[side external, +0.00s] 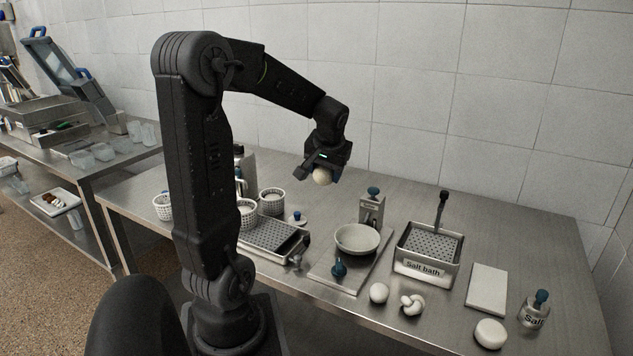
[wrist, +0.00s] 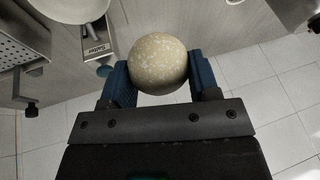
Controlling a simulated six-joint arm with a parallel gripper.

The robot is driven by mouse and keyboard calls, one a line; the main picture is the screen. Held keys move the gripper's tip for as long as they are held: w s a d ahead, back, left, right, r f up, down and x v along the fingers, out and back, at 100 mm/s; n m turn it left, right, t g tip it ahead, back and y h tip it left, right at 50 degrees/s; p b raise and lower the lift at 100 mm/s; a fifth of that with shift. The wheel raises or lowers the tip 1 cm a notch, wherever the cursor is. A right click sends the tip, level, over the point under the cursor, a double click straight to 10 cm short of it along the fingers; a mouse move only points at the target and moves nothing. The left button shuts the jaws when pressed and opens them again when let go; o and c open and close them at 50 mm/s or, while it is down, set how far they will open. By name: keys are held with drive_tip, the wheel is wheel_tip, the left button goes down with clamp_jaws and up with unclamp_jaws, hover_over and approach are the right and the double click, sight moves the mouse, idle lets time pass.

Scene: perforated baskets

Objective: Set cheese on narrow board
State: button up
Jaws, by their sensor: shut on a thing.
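My gripper (side external: 322,170) is shut on a round, pale, speckled cheese (side external: 322,177), held high above the back of the steel table. In the wrist view the cheese (wrist: 157,63) sits between the two blue finger pads (wrist: 161,84), with nothing touching it below. A pale, narrow rectangular board (side external: 487,289) lies flat at the right of the table, bare on top. My gripper is well to the left of it and higher. The board cannot be made out in the wrist view.
A salt bath (side external: 428,250) stands left of the pale board. A salt jar (side external: 534,312) and a white round cheese (side external: 490,333) flank it. A knotted cheese (side external: 412,303) and a ball (side external: 379,292) lie in front. A bowl (side external: 357,238) stands on a grey board (side external: 322,270).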

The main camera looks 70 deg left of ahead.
drive_tip(key=w+d+m+t, duration=0.1)
drive_tip(key=w+d, duration=0.3)
drive_tip(key=w, duration=0.4)
drive_tip(key=w+d+r+m, duration=0.1)
drive_tip(key=w+d, duration=0.3)
drive_tip(key=w, duration=0.3)
drive_tip(key=w+d+m+t, duration=0.15)
drive_tip(key=w+d, duration=0.25)
drive_tip(key=w, duration=0.4)
drive_tip(key=w+d+f+m+h, duration=0.1)
drive_tip(key=w+d, duration=0.3)
drive_tip(key=d, duration=0.4)
drive_tip(key=w+d+f+m, duration=0.1)
drive_tip(key=w+d, duration=0.4)
drive_tip(key=d, duration=0.3)
drive_tip(key=shift+s+f, duration=0.15)
drive_tip(key=shift+f, duration=7.55)
drive_tip(key=shift+f, duration=0.6)
drive_tip(key=o, duration=1.1)
drive_tip(key=shift+r, duration=0.1)
